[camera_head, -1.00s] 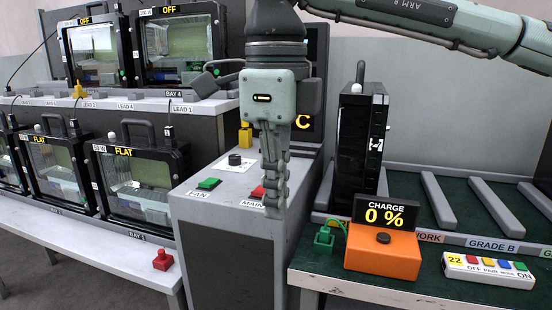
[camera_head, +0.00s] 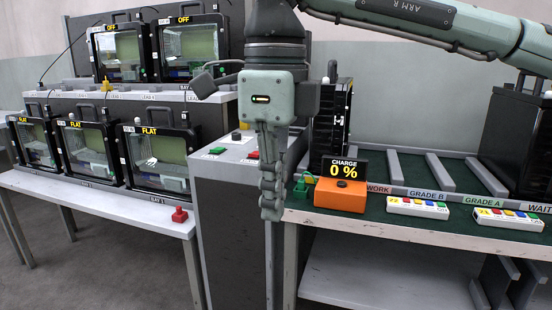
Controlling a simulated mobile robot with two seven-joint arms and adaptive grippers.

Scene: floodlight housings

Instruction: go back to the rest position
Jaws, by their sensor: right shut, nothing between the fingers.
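My right gripper (camera_head: 271,194) hangs fingers down in the middle of the view, shut and empty. It appears in front of the grey console (camera_head: 222,185) and the left end of the green-topped bench, and it covers part of both. My right arm reaches in from the upper right. My left gripper is not in view.
Floodlight housings (camera_head: 158,158) marked FLAT or OFF stand on the left shelves. A red connector (camera_head: 180,215) sits on the lower shelf's edge. The bench (camera_head: 380,215) holds an orange charger (camera_head: 340,197) reading 0 %, two button strips (camera_head: 418,208) and dark upright units (camera_head: 333,118).

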